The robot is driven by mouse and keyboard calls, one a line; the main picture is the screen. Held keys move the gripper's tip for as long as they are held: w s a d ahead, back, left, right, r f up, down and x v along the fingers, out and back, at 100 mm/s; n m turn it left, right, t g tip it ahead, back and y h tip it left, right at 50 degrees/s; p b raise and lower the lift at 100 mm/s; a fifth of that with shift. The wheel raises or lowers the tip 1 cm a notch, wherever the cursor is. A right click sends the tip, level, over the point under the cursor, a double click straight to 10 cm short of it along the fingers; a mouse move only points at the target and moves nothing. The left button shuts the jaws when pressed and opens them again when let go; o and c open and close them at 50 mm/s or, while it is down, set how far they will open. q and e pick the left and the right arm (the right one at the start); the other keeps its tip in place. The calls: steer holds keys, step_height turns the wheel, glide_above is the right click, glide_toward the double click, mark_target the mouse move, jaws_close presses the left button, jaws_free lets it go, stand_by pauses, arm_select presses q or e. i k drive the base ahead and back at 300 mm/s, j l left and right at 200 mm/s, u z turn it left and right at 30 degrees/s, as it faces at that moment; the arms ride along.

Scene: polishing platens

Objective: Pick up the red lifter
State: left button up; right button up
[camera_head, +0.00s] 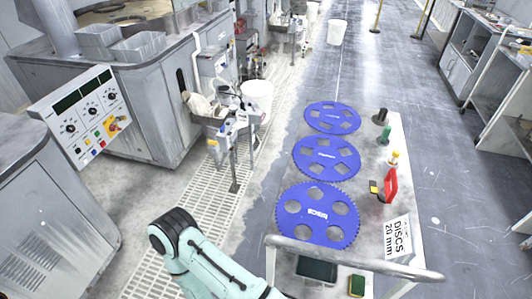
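The red lifter (391,185) is on the right side of the cart top (398,150), beside the blue discs. It looks like a red handle with a dark part at its left that carries a yellow patch. Neither of my grippers is in view. Only part of one of my arms, teal with a black joint, shows at the bottom left of the cart; its gripper end is out of the picture. Nothing visible is touching the lifter.
Blue toothed discs (333,118), (326,158), (318,215) lie in a row along the cart's left. Dark and green pieces (383,136) and a yellow-topped bottle (394,157) stand behind the lifter.

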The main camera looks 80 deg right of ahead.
mark_target(386, 195)
steer(key=z, duration=3.85)
steer(key=u, duration=0.6)
steer(key=l+u, duration=0.4)
steer(key=k+l+u, duration=0.1)
steer(key=u, duration=0.25)
steer(key=k+l+u, duration=0.1)
steer(key=l+u, duration=0.3)
steer(key=k+l+u, duration=0.3)
steer(key=k+l, duration=0.3)
steer(key=l, duration=0.15)
